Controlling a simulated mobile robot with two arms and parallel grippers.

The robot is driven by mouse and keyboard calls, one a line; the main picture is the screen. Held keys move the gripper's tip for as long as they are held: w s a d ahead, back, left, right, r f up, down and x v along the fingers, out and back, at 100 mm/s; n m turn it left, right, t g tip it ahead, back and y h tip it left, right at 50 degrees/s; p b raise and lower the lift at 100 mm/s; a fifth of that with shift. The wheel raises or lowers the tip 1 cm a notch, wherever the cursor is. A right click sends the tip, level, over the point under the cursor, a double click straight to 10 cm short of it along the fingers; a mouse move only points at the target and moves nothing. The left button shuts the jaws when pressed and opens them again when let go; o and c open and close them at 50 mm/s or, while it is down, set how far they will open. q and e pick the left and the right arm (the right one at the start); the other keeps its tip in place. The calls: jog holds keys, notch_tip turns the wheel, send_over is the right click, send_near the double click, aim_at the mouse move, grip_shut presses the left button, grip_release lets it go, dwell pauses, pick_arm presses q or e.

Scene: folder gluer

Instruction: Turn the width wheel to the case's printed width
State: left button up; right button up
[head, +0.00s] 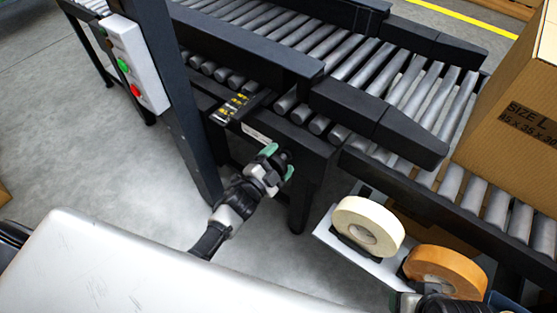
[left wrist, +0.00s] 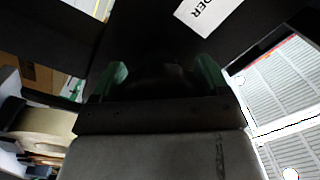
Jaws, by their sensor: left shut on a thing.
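My left gripper (head: 279,161) is at the front of the black machine frame, its green fingertips shut on a dark round part that looks like the width wheel (head: 285,157). In the left wrist view the green fingers (left wrist: 164,74) stand on both sides of this dark part, which is too shadowed to show a marking. The cardboard case (head: 510,110) stands on the rollers at the right, printed "SIZE L" and a row of numbers ending in 35 x 30; the first number is unclear. My right gripper (head: 418,303) is partly in view at the bottom edge, fingers unclear.
A black plate with yellow marks (head: 230,107) and a white label (head: 257,134) sit above the wheel. A post with a button box (head: 138,65) stands left. A cream tape roll (head: 367,226) and a brown one (head: 446,270) stand on a shelf at lower right.

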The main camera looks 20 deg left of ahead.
pick_arm(q)
jog(key=shift+m, duration=0.6)
jog(key=o, duration=0.9)
jog(key=p+v, duration=0.1)
jog(key=v, duration=1)
jog(key=shift+a, duration=0.1)
